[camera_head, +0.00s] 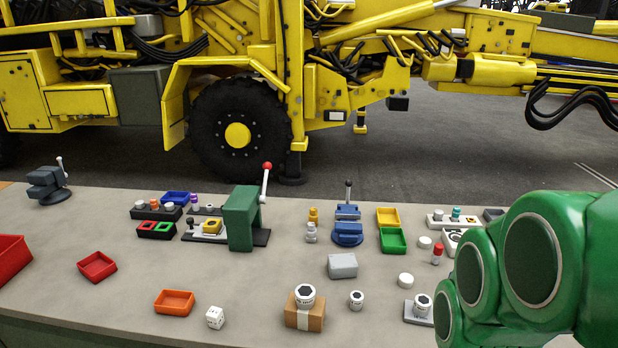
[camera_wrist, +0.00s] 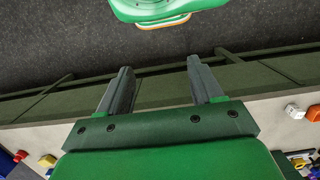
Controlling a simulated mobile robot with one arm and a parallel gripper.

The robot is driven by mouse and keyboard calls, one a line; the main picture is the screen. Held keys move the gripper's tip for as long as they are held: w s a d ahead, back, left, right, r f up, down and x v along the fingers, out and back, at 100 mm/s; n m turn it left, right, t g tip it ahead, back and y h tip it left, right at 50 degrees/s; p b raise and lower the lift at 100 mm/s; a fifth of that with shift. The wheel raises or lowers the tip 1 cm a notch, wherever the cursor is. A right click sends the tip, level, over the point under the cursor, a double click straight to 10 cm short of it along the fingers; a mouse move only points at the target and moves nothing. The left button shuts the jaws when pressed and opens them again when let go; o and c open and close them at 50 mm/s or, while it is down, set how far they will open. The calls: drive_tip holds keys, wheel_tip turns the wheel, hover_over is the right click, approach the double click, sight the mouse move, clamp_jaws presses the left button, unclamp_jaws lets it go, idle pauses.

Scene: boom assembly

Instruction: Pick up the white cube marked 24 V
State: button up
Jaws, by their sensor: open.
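A small white cube (camera_head: 215,317) with dark marks sits near the front edge of the table, just right of the orange tray. The marks are too small to read. It also shows at the right edge of the wrist view (camera_wrist: 295,111). My gripper (camera_wrist: 163,80) is open and empty, with its two fingers apart over the table's front edge and the floor. The cube is well to the right of the fingers in that view. The head view shows my green arm at the right, but not the fingers.
The orange tray (camera_head: 174,302) stands close beside the cube. A cardboard box (camera_head: 305,318) with a white round piece on top stands to its right. A red tray (camera_head: 97,266) lies farther left. The grey table (camera_head: 130,318) is bare in front of the orange tray.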

sight(210, 314)
drive_tip(key=w+a+m+y, duration=0.2)
drive_tip(key=w+a+y, duration=0.4)
drive_tip(key=a, duration=0.6)
drive_tip(key=w+a+m+y, duration=0.25)
drive_tip(key=w+a, duration=0.45)
drive_tip(key=a, duration=0.5)
drive_tip(key=w+a+m+y, duration=0.2)
drive_tip(key=w+a+y, duration=0.4)
drive_tip(key=a, duration=0.6)
drive_tip(key=w+a+f+m+t, duration=0.1)
drive_tip(key=w+f+m, duration=0.3)
drive_tip(key=f, duration=0.3)
drive_tip(key=w+a+f+m+t, duration=0.2)
drive_tip(key=w+f+m, duration=0.3)
drive_tip(key=f, duration=0.1)
drive_tip(key=w+a+f+m+t+h, duration=0.1)
drive_tip(key=w+f+m, duration=0.3)
drive_tip(key=f, duration=0.3)
drive_tip(key=shift+w+a+f+m, duration=0.25)
drive_tip(key=shift+a+f, duration=0.05)
drive_tip(key=shift+a, duration=0.05)
drive_tip(key=shift+a+f, duration=0.15)
drive_tip(key=shift+f, duration=0.25)
drive_tip(key=shift+x, duration=3.65)
drive_tip(key=shift+w+f, duration=0.1)
drive_tip(key=shift+w, duration=0.05)
drive_tip(key=shift+c, duration=0.2)
